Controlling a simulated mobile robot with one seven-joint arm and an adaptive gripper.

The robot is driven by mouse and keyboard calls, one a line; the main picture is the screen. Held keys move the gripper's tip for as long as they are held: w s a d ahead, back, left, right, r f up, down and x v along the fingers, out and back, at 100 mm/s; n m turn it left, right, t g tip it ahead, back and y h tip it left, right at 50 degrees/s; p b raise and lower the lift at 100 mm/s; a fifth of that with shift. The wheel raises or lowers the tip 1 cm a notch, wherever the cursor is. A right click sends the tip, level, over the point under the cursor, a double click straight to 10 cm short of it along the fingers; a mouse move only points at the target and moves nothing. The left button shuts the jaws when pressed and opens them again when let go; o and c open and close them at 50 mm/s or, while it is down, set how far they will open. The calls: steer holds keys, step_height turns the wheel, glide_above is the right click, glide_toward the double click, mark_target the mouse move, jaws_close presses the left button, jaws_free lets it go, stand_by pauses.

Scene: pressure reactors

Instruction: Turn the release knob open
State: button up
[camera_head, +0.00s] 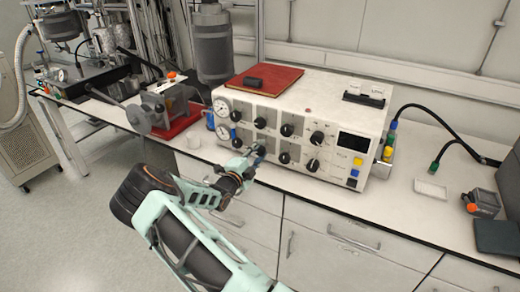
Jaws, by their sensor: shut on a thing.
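The white control unit (345,102) stands on the bench and has two rows of black knobs on its front panel. My gripper (256,156) is at the lower row, left of the panel's middle, and is shut on a knob there. The gripper fingers mostly hide this knob, so its turn angle cannot be told. The labels are too small to read, so I cannot tell from lettering which knob is the release knob.
Two round gauges (222,107) sit at the panel's left end. A red book (264,80) with a small black object lies on top of the unit.

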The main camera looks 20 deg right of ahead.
steer(key=shift+n, duration=0.5)
steer(key=o, duration=1.2)
steer(key=v, duration=1.2)
steer(key=shift+s, duration=0.1)
